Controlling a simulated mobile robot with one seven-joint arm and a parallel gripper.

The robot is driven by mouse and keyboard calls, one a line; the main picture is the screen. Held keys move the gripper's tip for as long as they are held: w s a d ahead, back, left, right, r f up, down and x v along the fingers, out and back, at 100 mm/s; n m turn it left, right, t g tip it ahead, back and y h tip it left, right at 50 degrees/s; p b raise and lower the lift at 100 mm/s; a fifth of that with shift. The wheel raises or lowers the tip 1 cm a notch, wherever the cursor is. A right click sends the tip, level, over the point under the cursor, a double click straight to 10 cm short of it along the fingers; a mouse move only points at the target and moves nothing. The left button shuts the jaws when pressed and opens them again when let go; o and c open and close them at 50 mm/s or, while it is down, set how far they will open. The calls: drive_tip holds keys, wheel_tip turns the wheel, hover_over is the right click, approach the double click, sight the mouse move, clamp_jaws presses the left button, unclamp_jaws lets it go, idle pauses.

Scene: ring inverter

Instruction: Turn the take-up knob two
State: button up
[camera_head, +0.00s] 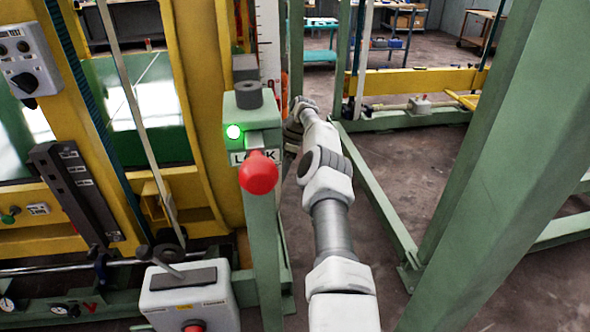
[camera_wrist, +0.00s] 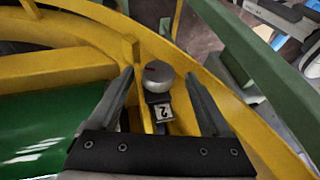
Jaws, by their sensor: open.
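The take-up knob two (camera_wrist: 158,75) shows in the wrist view as a round silver knob with a small red mark on top. It sits on a dark stem beside a plate marked 2 (camera_wrist: 163,112), within the yellow frame. My gripper (camera_wrist: 158,82) is open, with one finger on each side of the knob in the picture. I cannot tell whether either finger touches it. In the head view my arm reaches away behind the green post, and the knob and my fingertips are not clearly visible there.
A green post with a red ball handle (camera_head: 258,172), a LOCK label and a lit green lamp (camera_head: 233,131) stands left of my arm. A grey control box (camera_head: 190,300) is at the front. A large green column (camera_head: 500,170) rises at right. Open floor (camera_head: 395,190) lies between.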

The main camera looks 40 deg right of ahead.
drive_tip(key=s+d+r+p, duration=0.2)
drive_tip(key=s+d+r, duration=0.4)
drive_tip(key=s+r, duration=0.3)
drive_tip(key=shift+s+d+r, duration=0.2)
drive_tip(key=shift+s+r, duration=0.2)
drive_tip(key=shift+r, duration=0.2)
